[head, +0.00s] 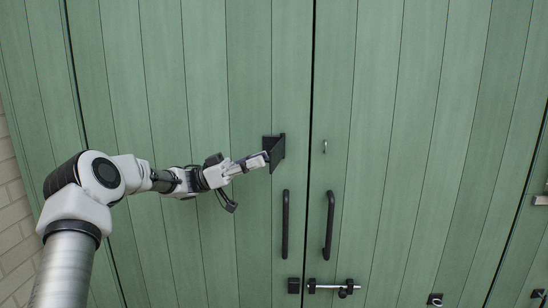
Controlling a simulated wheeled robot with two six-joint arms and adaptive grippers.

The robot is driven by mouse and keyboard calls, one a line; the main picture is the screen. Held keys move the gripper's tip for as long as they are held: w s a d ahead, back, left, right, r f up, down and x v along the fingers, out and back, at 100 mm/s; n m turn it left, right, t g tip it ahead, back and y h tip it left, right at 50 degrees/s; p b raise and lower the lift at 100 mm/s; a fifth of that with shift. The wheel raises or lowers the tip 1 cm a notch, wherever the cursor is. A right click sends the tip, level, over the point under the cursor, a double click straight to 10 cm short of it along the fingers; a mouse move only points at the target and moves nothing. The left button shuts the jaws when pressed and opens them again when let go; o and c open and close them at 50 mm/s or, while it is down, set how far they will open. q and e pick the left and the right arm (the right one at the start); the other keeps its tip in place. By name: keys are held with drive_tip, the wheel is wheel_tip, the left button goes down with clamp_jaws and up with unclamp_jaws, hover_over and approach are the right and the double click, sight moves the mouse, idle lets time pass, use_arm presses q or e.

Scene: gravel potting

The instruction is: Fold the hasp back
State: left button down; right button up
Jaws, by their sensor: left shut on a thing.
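The black hasp (278,151) is on the left green door, near the gap between the doors. Its plate stands out from the door at an angle. A small metal staple (324,146) sits on the right door, apart from the hasp, with nothing over it. My left gripper (264,158) comes in from the left and is shut on the hasp's edge; the fingertips hide part of the contact. My right gripper is not in view.
Two black vertical handles, left (285,224) and right (329,225), flank the door gap. A bolt (334,287) is low on the right door, with a black keeper (293,285) on the left door. Brick wall (14,220) shows at the far left.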

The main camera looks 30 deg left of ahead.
use_arm(q)
drive_tip(key=shift+a+r+g, duration=0.1)
drive_tip(key=shift+r+g, duration=0.15)
drive_tip(key=shift+g, duration=0.05)
drive_tip(key=shift+m, duration=0.3)
drive_tip(key=c, duration=1)
unclamp_jaws()
drive_tip(key=shift+a+f, duration=0.1)
drive_tip(key=v, duration=1.2)
drive_tip(key=shift+w+f, duration=0.1)
